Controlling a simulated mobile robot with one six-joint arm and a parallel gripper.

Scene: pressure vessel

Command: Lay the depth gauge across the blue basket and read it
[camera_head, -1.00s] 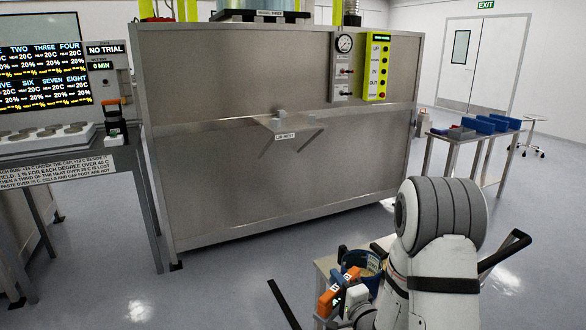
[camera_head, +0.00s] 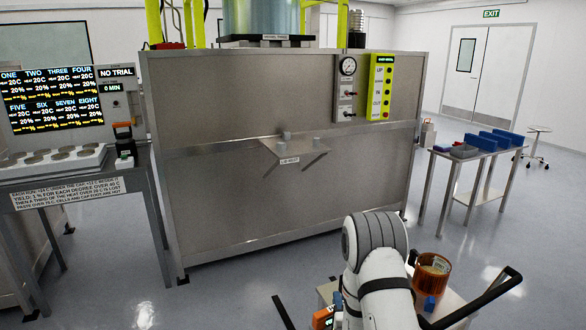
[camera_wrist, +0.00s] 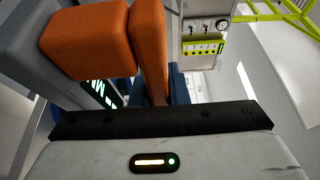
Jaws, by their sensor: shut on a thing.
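My gripper (camera_wrist: 152,118) is shut on the depth gauge (camera_wrist: 88,38), an orange and grey body with a lit display that fills the upper left of the wrist view. In the head view only a small orange part of the gauge (camera_head: 323,317) shows at the bottom, left of my arm. My arm hides most of the gripper there. The blue basket cannot be made out for sure in the head view. Dark blue surfaces (camera_wrist: 178,84) show behind the gauge in the wrist view, but I cannot tell whether they are the basket.
An amber container (camera_head: 433,268) and a small blue piece (camera_head: 430,303) are right of my arm. A large steel cabinet (camera_head: 230,190) with a small shelf (camera_head: 290,148) stands ahead. A side table (camera_head: 470,154) holds blue bins. A bench with a white tray (camera_head: 50,162) is left. Floor between is clear.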

